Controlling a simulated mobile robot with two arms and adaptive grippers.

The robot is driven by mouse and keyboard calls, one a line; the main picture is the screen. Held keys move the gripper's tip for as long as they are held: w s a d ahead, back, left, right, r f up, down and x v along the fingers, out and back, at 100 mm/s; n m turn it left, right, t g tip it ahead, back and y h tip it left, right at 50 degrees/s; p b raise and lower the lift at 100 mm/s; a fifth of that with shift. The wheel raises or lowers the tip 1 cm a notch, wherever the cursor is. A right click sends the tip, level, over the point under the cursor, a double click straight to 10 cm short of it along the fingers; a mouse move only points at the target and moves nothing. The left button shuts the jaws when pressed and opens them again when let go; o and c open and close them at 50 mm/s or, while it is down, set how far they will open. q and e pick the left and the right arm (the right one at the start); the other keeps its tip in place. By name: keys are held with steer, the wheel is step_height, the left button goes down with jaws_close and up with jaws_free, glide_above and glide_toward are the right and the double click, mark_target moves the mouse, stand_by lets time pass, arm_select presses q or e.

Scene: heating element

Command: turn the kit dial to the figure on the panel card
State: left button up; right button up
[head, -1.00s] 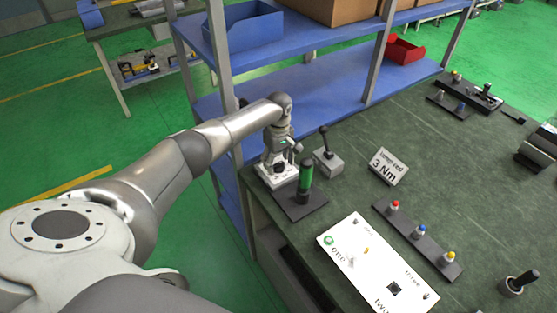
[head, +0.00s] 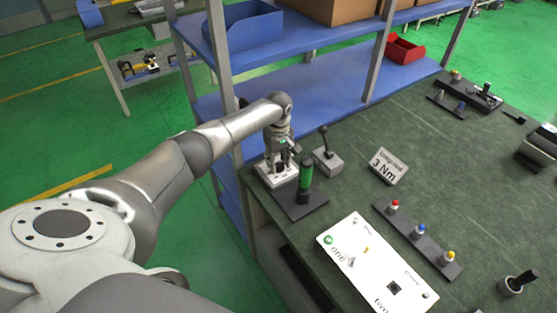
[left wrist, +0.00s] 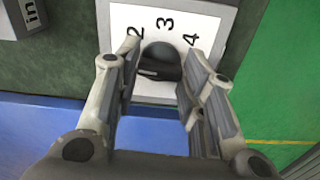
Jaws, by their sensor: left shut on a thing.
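The panel card (head: 388,167) stands tilted on the bench and reads "3 Nm"; its smaller top line is hard to read. The kit dial is a dark round knob (left wrist: 160,62) on a white plate (left wrist: 215,12) with the figures 2, 3 and 4 around it. A pale mark shows on the knob; which figure it points to is unclear. The white plate also shows in the head view (head: 264,180), at the bench's near-left corner. My left gripper (head: 277,168) is over the plate, its fingers (left wrist: 162,75) shut on the knob from both sides. My right gripper is out of view.
A green cylinder (head: 306,173) on a dark base stands close right of the gripper. A grey lever box (head: 327,161) is just behind. A white labelled panel (head: 372,270) and a strip of coloured buttons (head: 420,238) lie nearer. A blue shelf (head: 320,85) rises behind.

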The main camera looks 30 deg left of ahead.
arm_select(q)
steer(key=m, duration=0.8)
steer(key=shift+m+p, duration=0.3)
steer(key=m, duration=0.4)
steer(key=shift+m, duration=2.1)
steer(key=o, duration=1)
steer(key=shift+r, duration=0.1)
